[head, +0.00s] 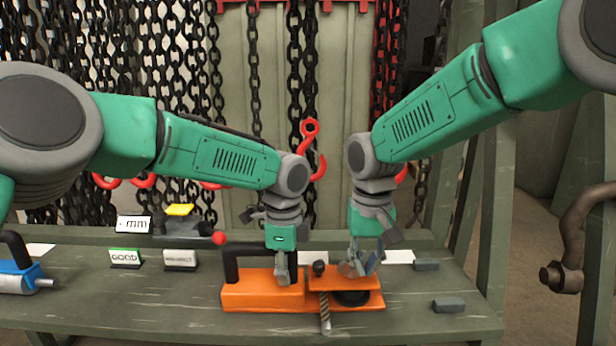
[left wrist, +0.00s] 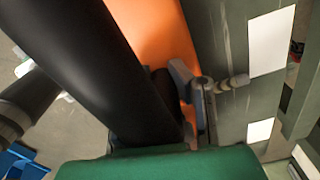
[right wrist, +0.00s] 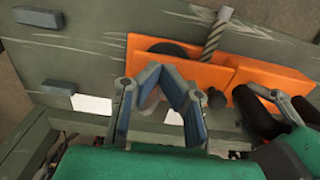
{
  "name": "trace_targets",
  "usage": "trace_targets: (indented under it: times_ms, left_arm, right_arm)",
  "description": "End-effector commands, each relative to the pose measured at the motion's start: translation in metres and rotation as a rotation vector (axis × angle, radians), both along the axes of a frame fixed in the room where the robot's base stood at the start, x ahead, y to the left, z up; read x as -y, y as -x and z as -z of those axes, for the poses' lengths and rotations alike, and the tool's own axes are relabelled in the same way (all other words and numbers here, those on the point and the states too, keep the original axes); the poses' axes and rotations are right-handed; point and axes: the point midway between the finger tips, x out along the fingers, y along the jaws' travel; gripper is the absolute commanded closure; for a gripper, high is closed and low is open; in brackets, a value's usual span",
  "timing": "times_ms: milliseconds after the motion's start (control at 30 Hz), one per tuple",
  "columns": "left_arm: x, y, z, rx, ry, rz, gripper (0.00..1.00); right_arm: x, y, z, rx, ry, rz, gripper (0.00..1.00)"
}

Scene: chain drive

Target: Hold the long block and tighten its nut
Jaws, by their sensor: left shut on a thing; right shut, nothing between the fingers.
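The long block (head: 262,292) is orange, with a black handle (head: 232,262), and lies on the bench. My left gripper (head: 283,280) is shut on the handle near its right end; the handle also crosses the left wrist view (left wrist: 85,60), beside a grey finger. The block's right part carries a small black knob (head: 319,268) and a dark round disc (head: 350,298); I cannot tell which is the nut. My right gripper (head: 360,266) is shut and empty, over the right part.
A spiral metal bit (head: 325,318) sticks out at the block's front. Two grey blocks (head: 448,305) lie to the right. GOOD (head: 125,257) and other small signs stand left. A blue tool (head: 18,277) lies far left. Chains and red hooks (head: 310,140) hang behind.

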Motion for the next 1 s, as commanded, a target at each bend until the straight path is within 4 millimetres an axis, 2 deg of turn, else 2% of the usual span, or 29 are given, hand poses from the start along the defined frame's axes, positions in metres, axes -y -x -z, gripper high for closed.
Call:
trace_targets:
  times_ms: [1000]
  left_arm:
    - [0.000, -0.001, -0.003, 0.004, 0.003, -0.001, 1.00]
  right_arm:
    - [-0.025, 0.002, 0.000, 0.000, 0.000, 0.000, 1.00]
